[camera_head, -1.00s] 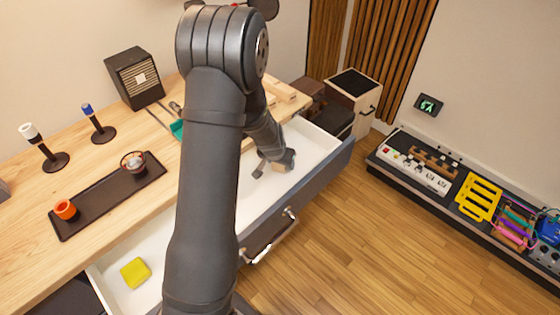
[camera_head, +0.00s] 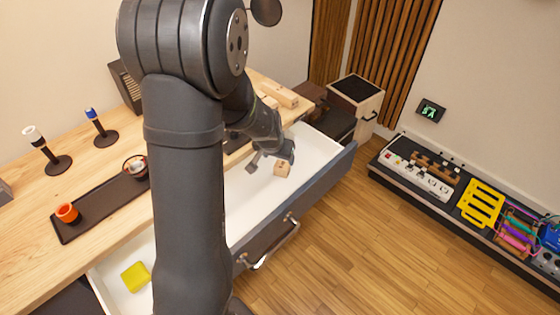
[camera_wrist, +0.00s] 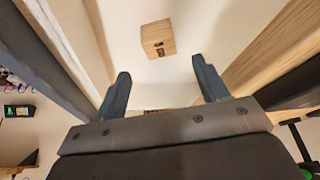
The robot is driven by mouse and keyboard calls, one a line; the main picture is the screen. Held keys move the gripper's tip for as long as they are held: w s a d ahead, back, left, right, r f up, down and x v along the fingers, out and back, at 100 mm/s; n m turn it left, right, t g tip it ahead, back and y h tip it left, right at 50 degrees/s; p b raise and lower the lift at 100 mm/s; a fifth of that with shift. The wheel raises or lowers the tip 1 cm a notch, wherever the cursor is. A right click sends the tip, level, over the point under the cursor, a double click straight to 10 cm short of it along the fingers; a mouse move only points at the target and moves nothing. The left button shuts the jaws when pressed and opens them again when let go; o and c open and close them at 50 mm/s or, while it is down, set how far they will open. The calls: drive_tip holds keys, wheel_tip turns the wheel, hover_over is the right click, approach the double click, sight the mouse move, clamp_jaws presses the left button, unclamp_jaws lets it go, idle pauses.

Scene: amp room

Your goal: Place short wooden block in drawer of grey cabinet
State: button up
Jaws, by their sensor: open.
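The short wooden block (camera_head: 283,168) is inside the open white-lined drawer (camera_head: 246,207) of the grey cabinet, near its far right end. In the wrist view the block (camera_wrist: 158,39) is beyond the two fingertips, apart from them, with bare drawer lining around it. My gripper (camera_head: 266,160) is over the drawer, just left of the block in the head view. In the wrist view my gripper (camera_wrist: 162,75) has its fingers wide apart with nothing between them. My arm hides the middle of the drawer and part of the tabletop.
A yellow block (camera_head: 135,277) lies in the drawer's near left part. The wooden tabletop (camera_head: 30,199) holds a dark tray (camera_head: 104,206) with an orange cup (camera_head: 67,213). More wooden blocks (camera_head: 279,95) lie at its far end. Open floor (camera_head: 340,230) is right of the drawer.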

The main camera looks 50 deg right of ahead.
sight(282, 164)
drive_tip(key=shift+v, duration=1.5)
drive_tip(key=shift+f, duration=0.15)
drive_tip(key=x, duration=1.1)
drive_tip(key=shift+w+d+f, duration=0.1)
drive_tip(key=shift+d, duration=0.1)
drive_tip(key=shift+r, duration=0.5)
drive_tip(key=shift+f, duration=0.1)
